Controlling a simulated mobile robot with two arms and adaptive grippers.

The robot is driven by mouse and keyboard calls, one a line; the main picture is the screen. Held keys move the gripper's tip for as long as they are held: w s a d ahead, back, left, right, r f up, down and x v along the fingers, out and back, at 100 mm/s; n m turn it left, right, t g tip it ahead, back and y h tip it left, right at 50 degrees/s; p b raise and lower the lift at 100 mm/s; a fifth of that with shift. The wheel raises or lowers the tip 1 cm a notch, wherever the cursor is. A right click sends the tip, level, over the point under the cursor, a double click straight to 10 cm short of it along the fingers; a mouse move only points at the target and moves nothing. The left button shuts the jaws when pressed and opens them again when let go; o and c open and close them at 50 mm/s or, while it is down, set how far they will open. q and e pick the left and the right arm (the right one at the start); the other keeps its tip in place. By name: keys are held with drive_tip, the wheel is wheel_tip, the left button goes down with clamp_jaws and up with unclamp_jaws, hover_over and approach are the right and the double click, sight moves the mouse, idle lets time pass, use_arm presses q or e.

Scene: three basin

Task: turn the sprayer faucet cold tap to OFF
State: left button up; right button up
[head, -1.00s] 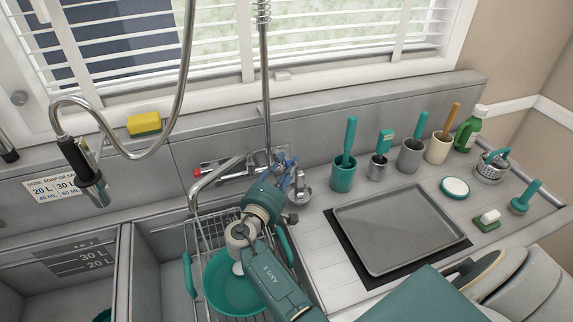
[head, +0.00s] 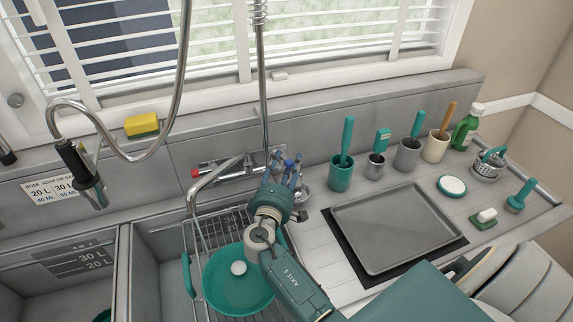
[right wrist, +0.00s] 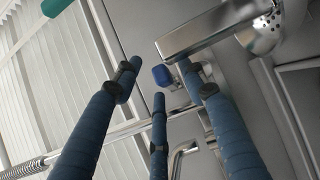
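The sprayer faucet's base is mounted on the wall behind the sink, with its silver spout (head: 207,187) reaching down to the left and a red-tipped tap (head: 198,172) at its left end. The cold tap's blue end (right wrist: 162,76) shows in the right wrist view, among the fingertips. My right gripper (head: 285,166) is at the faucet's right end, its blue fingers (right wrist: 158,92) spread apart around the blue end. I cannot tell whether any finger touches it. In the head view the fingers mostly hide the cold tap. My left gripper is not in view.
A metal strainer (right wrist: 262,35) is close to the fingers. A grey tray (head: 395,228) and several utensil cups stand to the right. The sprayer hose hangs at left.

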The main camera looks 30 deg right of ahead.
drive_tip(key=v, duration=1.2)
